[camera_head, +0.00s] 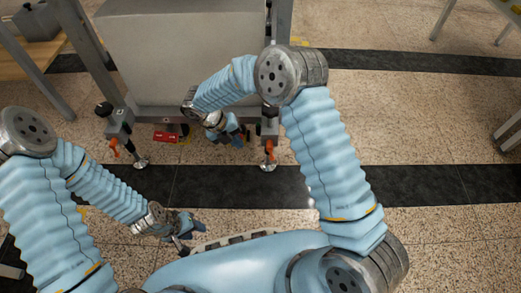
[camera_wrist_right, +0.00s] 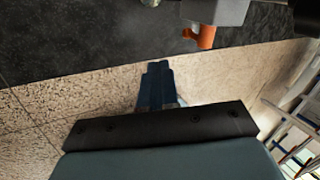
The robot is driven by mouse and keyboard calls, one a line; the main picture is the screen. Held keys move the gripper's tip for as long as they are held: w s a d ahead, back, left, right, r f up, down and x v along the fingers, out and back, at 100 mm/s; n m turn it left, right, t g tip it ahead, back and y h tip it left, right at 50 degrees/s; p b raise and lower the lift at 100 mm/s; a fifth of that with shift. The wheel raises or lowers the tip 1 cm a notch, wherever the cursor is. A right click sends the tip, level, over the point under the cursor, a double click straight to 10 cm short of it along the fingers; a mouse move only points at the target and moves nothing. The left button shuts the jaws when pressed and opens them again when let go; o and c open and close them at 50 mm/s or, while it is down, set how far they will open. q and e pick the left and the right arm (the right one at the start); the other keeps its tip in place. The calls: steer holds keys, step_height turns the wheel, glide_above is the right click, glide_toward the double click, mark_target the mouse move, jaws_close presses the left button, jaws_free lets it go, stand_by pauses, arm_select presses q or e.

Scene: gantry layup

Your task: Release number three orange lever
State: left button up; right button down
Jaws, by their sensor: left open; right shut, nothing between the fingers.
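Two orange levers show in the head view, one at the left leg foot (camera_head: 114,147) and one at the right leg foot (camera_head: 269,148) of the grey wheeled stand (camera_head: 185,45). No numbers are readable on them. An orange lever (camera_wrist_right: 205,36) also shows in the right wrist view, under a grey block at the top right. My right gripper (camera_head: 236,137) is just left of the right lever in the head view; its fingers (camera_wrist_right: 155,82) are together and empty, apart from the lever. My left gripper (camera_head: 190,230) is open and empty, low near my base, away from both levers.
A red object (camera_head: 166,137) hangs below the stand between the legs. A table with a grey item (camera_head: 38,22) is at the upper left. Metal frames stand at the right edge. The speckled floor (camera_head: 430,110) with dark strips is clear on the right.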

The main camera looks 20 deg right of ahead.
mark_target(271, 154)
steer(key=shift+f, duration=0.1)
arm_select(q)
steer(key=shift+f+b, duration=1.35)
steer(key=shift+f, duration=0.05)
arm_select(e)
steer(key=s+d+f, duration=0.1)
steer(key=d+f, duration=0.7)
steer(key=shift+d, duration=0.2)
steer(key=shift+s+f, duration=0.1)
arm_select(q)
steer(key=shift+a+r, duration=0.15)
steer(key=shift+a, duration=0.45)
arm_select(e)
steer(key=shift+f+h, duration=0.1)
steer(key=shift+h, duration=0.2)
arm_select(q)
steer(key=shift+a+r, duration=0.1)
steer(key=shift+a, duration=0.15)
arm_select(e)
steer(key=shift+d, duration=0.1)
